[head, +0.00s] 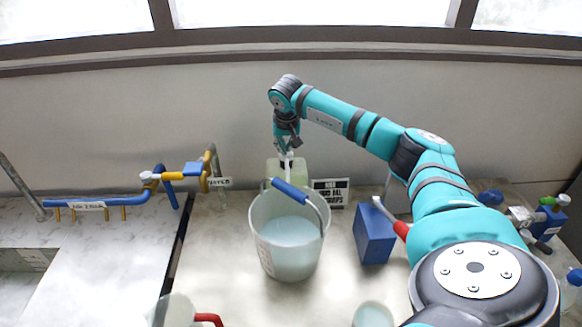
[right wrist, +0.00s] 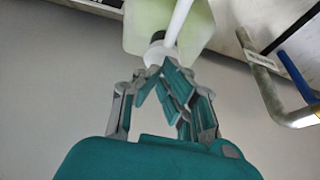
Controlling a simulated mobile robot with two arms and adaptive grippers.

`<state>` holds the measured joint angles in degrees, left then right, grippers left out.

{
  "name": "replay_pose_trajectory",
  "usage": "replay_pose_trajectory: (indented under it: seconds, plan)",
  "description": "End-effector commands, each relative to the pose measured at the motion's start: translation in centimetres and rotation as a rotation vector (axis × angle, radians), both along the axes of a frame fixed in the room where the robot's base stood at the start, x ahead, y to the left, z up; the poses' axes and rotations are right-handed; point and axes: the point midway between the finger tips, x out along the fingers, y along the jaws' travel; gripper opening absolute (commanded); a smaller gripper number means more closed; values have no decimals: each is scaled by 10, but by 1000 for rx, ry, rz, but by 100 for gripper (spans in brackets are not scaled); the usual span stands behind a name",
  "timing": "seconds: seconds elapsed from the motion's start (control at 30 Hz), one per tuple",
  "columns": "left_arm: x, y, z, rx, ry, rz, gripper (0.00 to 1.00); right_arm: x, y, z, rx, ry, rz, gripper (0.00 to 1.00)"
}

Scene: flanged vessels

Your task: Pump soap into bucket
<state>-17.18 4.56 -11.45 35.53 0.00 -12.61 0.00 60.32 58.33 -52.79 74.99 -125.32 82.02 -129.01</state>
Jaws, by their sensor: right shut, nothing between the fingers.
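The translucent bucket (head: 268,245) stands on the counter in the middle of the head view, with pale bluish liquid inside. Its handle has a blue grip (head: 289,191). The pale green soap bottle (head: 273,170) stands just behind the bucket, partly hidden by it. Its white pump (head: 288,157) has a nozzle pointing toward the bucket. My right gripper (head: 287,146) is directly above the pump. In the right wrist view my right gripper (right wrist: 153,73) is shut and empty, its fingertips at the white pump head (right wrist: 157,54), seemingly touching it. The bottle (right wrist: 139,28) shows behind. My left gripper is out of view.
A blue box (head: 374,236) stands right of the bucket, with a black-and-white sign (head: 330,193) behind. Blue and yellow pipes (head: 125,199) run at the left. A pale jug with a red handle (head: 208,319) is at the front. Valves (head: 545,218) stand at the right.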

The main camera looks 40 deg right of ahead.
Motion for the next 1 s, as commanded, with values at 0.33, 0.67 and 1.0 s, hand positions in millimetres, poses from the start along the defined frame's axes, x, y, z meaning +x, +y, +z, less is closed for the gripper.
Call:
replay_pose_trajectory:
  seconds: [0.33, 0.67, 1.0]
  plan:
    - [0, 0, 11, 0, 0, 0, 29, -1, 0, 12, 0, 4, 0, 0]
    - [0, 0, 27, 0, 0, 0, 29, 0, 0, 33, -1, 2, 0, 0]
    - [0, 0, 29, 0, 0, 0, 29, 0, 0, 36, 0, 2, 1, 0]
